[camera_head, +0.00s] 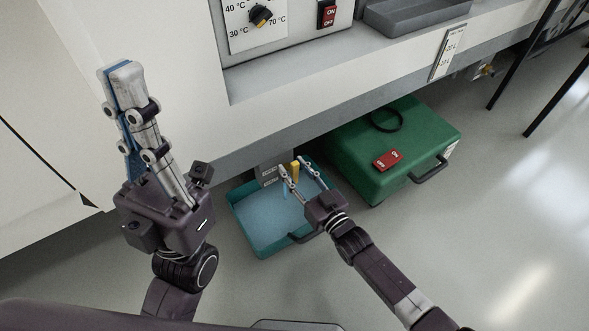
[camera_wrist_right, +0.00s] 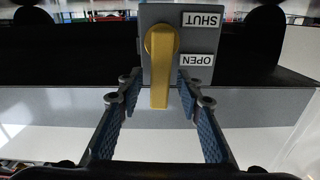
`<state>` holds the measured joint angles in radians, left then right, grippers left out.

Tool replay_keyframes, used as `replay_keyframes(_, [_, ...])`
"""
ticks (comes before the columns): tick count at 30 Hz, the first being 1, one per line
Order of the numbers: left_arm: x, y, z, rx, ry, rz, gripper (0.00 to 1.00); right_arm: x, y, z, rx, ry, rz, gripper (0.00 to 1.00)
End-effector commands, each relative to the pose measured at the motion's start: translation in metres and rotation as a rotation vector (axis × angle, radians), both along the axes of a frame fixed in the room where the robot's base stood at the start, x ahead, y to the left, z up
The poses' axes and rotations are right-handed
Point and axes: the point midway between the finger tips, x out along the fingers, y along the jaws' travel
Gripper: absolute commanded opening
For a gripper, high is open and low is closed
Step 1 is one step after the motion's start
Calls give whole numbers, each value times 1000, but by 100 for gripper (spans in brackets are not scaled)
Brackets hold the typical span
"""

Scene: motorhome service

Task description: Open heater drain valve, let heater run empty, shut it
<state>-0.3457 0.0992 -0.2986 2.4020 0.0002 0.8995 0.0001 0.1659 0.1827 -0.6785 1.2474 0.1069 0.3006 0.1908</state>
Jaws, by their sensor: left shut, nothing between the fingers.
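The heater drain valve is a grey block (camera_wrist_right: 160,75) with a yellow lever (camera_wrist_right: 160,70) and SHUT and OPEN labels. In the right wrist view the lever points straight down the picture, its tip on the OPEN label's side. The lever also shows in the head view (camera_head: 295,171). My right gripper (camera_wrist_right: 160,103) is open, one finger on each side of the lever's end with visible gaps. Below it stands a teal tray (camera_head: 241,220) with a pale blue inside. My left gripper (camera_head: 122,72) is shut and empty, raised at the left.
A green case (camera_head: 420,135) with a red ON/OFF switch (camera_head: 387,160) and black ring (camera_head: 386,119) stands right of the tray. Above are a temperature dial (camera_head: 261,15), another red switch (camera_head: 327,13) and a grey bin (camera_head: 415,14).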

Motion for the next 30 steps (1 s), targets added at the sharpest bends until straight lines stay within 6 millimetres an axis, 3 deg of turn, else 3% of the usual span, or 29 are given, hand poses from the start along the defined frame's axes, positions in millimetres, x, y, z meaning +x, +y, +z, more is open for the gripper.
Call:
replay_keyframes(5, [0,0,-1,0,3,-1,0,-16,-12,-2,-2,2,-1,33])
replay_keyframes(18, [1,-1,-2,2,6,-1,0,-85,-62,-1,-2,2,0,33])
replay_keyframes(30, [1,-1,-2,1,6,-2,0,-97,-71,-1,-1,1,-1,33])
